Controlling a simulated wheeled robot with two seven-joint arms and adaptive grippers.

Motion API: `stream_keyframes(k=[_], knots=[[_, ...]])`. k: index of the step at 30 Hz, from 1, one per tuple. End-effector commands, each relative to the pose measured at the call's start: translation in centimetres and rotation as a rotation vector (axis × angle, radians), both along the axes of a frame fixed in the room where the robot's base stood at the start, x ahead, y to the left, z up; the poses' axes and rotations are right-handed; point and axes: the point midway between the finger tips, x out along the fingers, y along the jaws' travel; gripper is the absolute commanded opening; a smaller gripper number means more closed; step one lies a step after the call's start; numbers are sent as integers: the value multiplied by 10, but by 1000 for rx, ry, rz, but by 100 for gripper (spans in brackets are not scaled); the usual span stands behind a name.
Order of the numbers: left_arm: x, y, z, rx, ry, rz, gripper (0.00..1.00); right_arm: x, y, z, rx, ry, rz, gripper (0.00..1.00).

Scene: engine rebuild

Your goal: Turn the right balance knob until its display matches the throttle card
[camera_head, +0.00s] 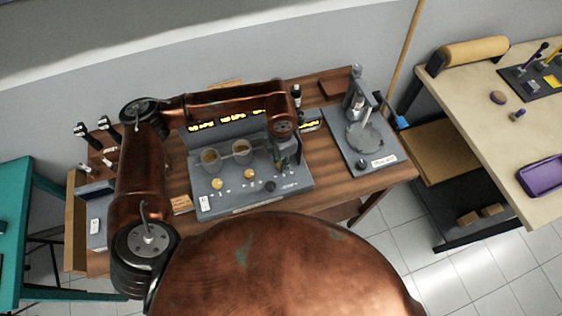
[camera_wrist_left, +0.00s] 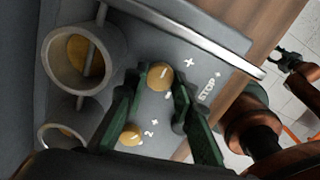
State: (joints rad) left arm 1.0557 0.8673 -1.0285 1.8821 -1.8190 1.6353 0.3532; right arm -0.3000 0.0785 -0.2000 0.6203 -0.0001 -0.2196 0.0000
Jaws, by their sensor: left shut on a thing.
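The left knob (camera_wrist_left: 130,135) is beside the left finger. Lit yellow displays (camera_head: 233,120) run along the console's back; their digits are too small to read. I cannot make out which card is the throttle card.
The right cup (camera_wrist_left: 84,62) stands close to the left finger. A grey stand (camera_head: 362,140) is at the bench's right end. Several black-topped tools (camera_head: 82,130) stand at the left. A pale table (camera_head: 480,105) is at the far right.

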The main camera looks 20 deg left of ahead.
Motion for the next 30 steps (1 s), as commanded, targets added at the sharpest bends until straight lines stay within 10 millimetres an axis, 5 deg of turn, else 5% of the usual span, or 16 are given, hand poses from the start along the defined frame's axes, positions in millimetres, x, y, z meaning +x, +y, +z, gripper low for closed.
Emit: stream_keyframes(k=[16, 17, 24, 30], knots=[[4, 0, 5, -3, -10, 27, 0, 0, 0, 0, 0, 0, 0, 40], [4, 0, 5, -3, -10, 26, 25, 0, 0, 0, 0, 0, 0, 40], [2, 0, 3, -1, -6, 25, 42, 0, 0, -1, 0, 0, 0, 40], [1, 0, 2, -1, -4, 25, 42, 0, -2, -1, -2, 1, 1, 40]])
